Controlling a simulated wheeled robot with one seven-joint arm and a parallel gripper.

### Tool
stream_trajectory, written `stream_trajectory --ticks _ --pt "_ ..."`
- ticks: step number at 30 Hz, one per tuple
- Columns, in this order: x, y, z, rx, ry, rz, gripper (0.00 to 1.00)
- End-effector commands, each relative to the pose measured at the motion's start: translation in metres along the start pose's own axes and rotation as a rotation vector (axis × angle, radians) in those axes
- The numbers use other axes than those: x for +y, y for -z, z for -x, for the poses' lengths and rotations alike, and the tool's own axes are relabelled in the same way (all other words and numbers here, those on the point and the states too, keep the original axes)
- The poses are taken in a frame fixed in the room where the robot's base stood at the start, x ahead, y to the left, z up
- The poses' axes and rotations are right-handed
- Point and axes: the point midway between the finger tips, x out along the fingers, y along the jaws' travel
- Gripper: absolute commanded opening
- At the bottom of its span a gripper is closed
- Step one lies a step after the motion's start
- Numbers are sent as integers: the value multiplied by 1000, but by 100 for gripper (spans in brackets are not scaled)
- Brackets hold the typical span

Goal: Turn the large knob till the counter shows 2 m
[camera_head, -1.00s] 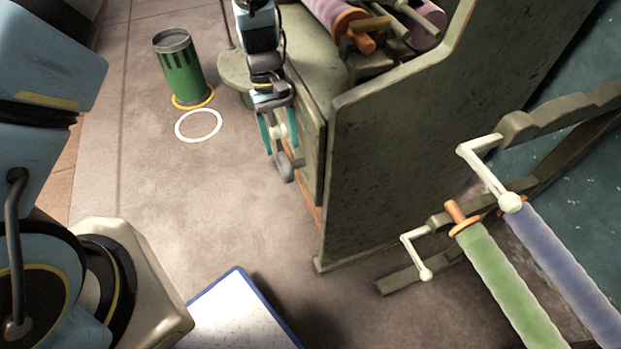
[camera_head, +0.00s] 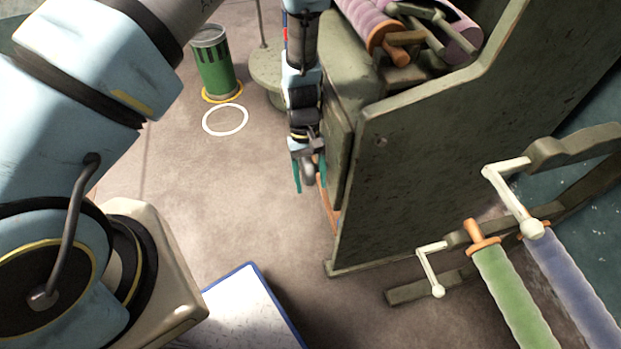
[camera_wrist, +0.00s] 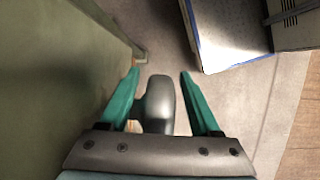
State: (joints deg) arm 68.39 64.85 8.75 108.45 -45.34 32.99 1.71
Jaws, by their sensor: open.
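My gripper (camera_head: 310,187) hangs beside the left side of the dark green cabinet (camera_head: 430,170), with its teal fingers pointing down and apart. A grey rounded part (camera_head: 308,173), which looks like the large knob, lies between the fingers. In the wrist view this grey part (camera_wrist: 159,98) stands between the open fingers (camera_wrist: 160,75), with gaps visible on both sides. The gripper body hides its near end. The counter and its reading are not visible in either view.
Green and blue rolls (camera_head: 512,295) with cream cranks stick out at the lower right. A blue-edged white board (camera_head: 245,310) lies at the bottom. A green bin (camera_head: 215,65) and a white floor ring (camera_head: 226,120) are at the upper left, with bare floor below.

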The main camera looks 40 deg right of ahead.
Motion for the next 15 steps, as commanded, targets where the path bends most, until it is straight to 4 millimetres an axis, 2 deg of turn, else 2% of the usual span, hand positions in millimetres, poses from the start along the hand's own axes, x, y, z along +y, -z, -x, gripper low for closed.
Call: stream_trajectory --ticks 2,15 --pt "0 0 0 0 0 0 63" --pt "0 0 0 0 0 0 13"
